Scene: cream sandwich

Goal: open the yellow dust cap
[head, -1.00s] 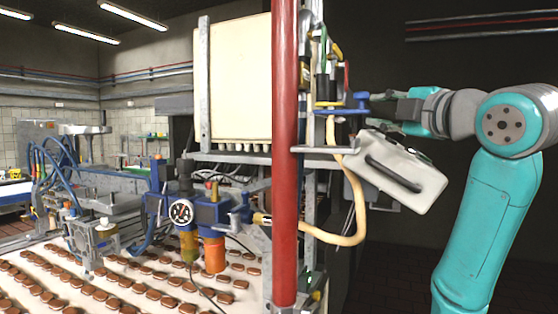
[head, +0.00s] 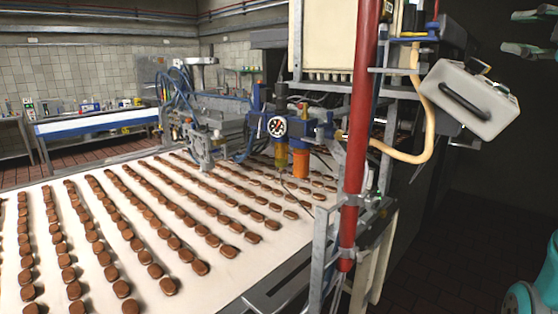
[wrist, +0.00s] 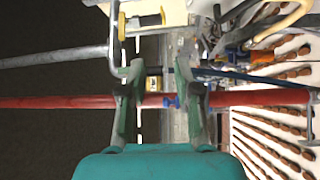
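I cannot single out a yellow dust cap for certain. In the head view a small yellow cylinder (head: 281,154) hangs under the blue valve unit, beside an orange cylinder (head: 300,163). My gripper (wrist: 158,70) is open, with two separate fingers and nothing held. In the head view its fingertips (head: 518,32) enter at the upper right edge, to the right of the white box.
A red pole (head: 357,140) stands before the machine frame, and crosses the wrist view (wrist: 55,102). A conveyor (head: 225,278) with rows of brown biscuits fills the lower left. The right-hand floor looks clear.

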